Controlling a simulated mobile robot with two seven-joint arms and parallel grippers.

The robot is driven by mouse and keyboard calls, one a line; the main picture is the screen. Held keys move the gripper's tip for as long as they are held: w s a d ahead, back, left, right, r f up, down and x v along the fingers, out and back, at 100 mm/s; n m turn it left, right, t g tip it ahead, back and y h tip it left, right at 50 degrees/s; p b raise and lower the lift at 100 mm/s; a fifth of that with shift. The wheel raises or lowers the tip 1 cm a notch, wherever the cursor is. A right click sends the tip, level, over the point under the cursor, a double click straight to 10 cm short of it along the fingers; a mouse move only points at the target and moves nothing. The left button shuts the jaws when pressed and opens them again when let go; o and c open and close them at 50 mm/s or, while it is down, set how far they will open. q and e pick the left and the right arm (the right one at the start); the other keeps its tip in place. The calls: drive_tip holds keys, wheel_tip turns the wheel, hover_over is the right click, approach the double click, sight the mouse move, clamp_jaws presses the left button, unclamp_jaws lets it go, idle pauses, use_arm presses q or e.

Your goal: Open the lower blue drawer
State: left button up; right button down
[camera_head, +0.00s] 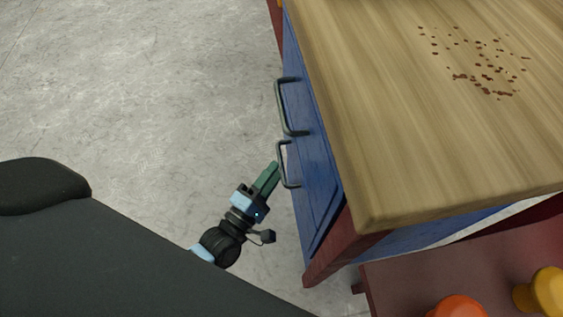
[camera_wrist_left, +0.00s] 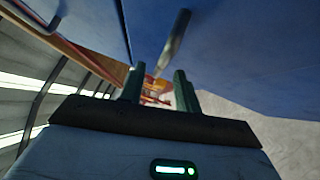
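The blue drawer front (camera_head: 318,170) is on the left side of a wood-topped cabinet in the head view and looks flush. It carries two dark metal handles, a farther handle (camera_head: 290,130) and a nearer handle (camera_head: 282,165). I cannot tell for sure which belongs to the lower drawer. My left gripper (camera_head: 273,168) has its green fingertips just left of the nearer handle. In the left wrist view the fingers (camera_wrist_left: 158,85) are apart, with a handle bar (camera_wrist_left: 176,40) ahead of the gap between them. Contact is not clear. My right gripper is out of view.
The wooden top (camera_head: 420,130) overhangs the drawer front and has brown spots. A dark red surface (camera_head: 410,285) with an orange object (camera_head: 458,308) and a yellow object (camera_head: 548,290) is at the lower right. The grey floor (camera_head: 150,90) is clear to the left.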

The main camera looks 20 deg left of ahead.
use_arm(q)
drive_tip(key=shift+b+x, duration=0.3)
drive_tip(key=shift+x, duration=1.55)
clamp_jaws()
